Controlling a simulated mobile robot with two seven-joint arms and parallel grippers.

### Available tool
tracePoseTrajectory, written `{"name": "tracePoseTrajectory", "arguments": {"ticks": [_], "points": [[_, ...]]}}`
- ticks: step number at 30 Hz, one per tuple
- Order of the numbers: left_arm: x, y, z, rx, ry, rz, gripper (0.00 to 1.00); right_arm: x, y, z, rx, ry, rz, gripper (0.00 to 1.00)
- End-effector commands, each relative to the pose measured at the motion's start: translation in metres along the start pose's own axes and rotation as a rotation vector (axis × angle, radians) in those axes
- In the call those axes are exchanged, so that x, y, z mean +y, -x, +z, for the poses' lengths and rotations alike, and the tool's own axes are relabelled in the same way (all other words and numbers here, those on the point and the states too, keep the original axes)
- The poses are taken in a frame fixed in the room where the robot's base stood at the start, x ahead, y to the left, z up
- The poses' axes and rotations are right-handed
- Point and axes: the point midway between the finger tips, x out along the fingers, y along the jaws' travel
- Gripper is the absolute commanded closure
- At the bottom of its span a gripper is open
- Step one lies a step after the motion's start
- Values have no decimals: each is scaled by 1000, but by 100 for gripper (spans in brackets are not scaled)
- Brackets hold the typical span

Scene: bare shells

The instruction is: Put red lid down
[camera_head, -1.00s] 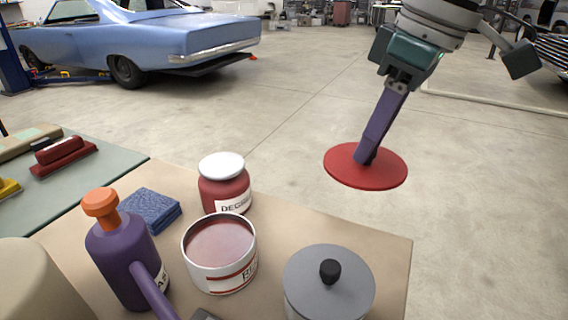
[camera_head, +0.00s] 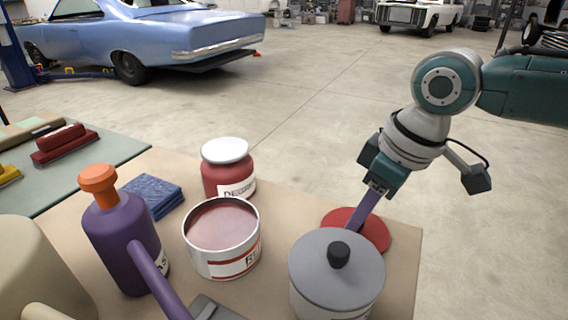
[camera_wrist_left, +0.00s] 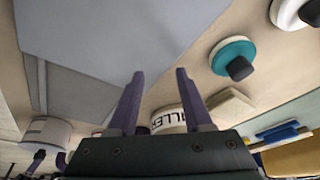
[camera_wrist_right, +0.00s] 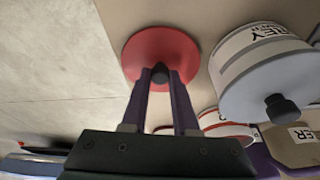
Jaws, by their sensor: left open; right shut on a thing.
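The red lid (camera_head: 376,234) is a flat round disc with a dark knob. My right gripper (camera_head: 364,214) is shut on that knob from above. The knob shows between its fingertips in the right wrist view (camera_wrist_right: 160,72). The lid is level, at or just above the table's right corner, partly hidden behind the grey-lidded can (camera_head: 318,298). I cannot tell whether it touches the table. An open can of red paint (camera_head: 222,262) stands to its left, without a lid. My left gripper (camera_wrist_left: 157,76) is open and empty in the left wrist view.
A red jar with a white cap (camera_head: 226,175), a blue cloth stack (camera_head: 152,196) and a purple bottle (camera_head: 120,240) stand on the tan table (camera_head: 285,208). Free tabletop lies between the jar and the lid. A teal lid (camera_wrist_left: 232,54) shows in the left wrist view.

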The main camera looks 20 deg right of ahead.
Motion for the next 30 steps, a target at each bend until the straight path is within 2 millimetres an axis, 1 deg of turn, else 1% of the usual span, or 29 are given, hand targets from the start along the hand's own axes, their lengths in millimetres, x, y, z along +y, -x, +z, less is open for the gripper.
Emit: {"name": "tracePoseTrajectory", "arguments": {"ticks": [6,7,14,15,23,26,29,30], "points": [[1,-1,0,0,2,3,50,0,-3,1,0,-1,0,100],[1,-1,0,0,2,3,50,0,-3,1,0,-1,1,70],[1,-1,0,0,2,2,50,0,-2,1,0,0,0,44],[1,-1,0,0,2,2,50,0,-2,1,0,0,0,42],[-1,0,0,-1,-4,-3,50,0,0,0,0,0,1,42],[-2,4,-1,-1,-6,-4,50,1,11,-1,0,0,1,42],[-2,10,-3,-2,-8,-6,50,1,31,-1,0,1,3,42],[-2,13,-4,-2,-8,-6,50,1,40,-1,2,2,3,42]]}}
